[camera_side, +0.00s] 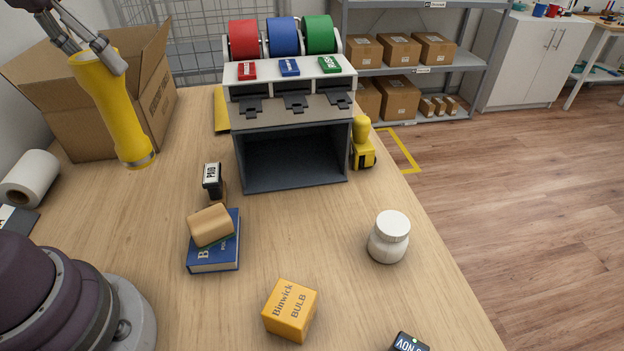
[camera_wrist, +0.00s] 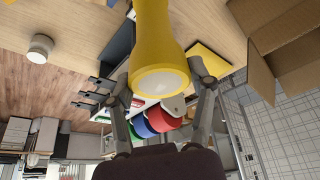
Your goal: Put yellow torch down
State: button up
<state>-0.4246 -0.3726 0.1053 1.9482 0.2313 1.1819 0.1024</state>
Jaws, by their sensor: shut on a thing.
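The yellow torch (camera_side: 115,108) is held up in the air at the upper left of the side view, slightly tilted, with its grey-rimmed end pointing down. My gripper (camera_side: 92,54) is shut on its upper part. In the wrist view the torch (camera_wrist: 157,48) fills the top middle, between the two fingers of my gripper (camera_wrist: 160,82). The torch hangs in front of the open cardboard box (camera_side: 150,100) and looks clear of the counter (camera_side: 150,215).
A label dispenser (camera_side: 290,112) with red, blue and green rolls stands at the back. A PAID stamp (camera_side: 212,178), a sponge on a blue book (camera_side: 215,262), an orange bulb box (camera_side: 291,310) and a white jar (camera_side: 389,240) stand on the counter. Bare wood lies between them.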

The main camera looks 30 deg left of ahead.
jog(key=w+d+m+g+h, duration=0.15)
jog(key=w+d+m, duration=0.25)
jog(key=d+m, duration=0.45)
jog(key=w+d+m+g+h, duration=0.1)
jog(key=w+d+m+h, duration=0.3)
jog(key=d, duration=0.8)
notch_tip(320, 180, down, 14)
jog(key=m, duration=0.1)
jog(key=shift+s+d+y, duration=0.2)
jog(key=shift+y, duration=0.15)
jog(key=o, duration=1.2)
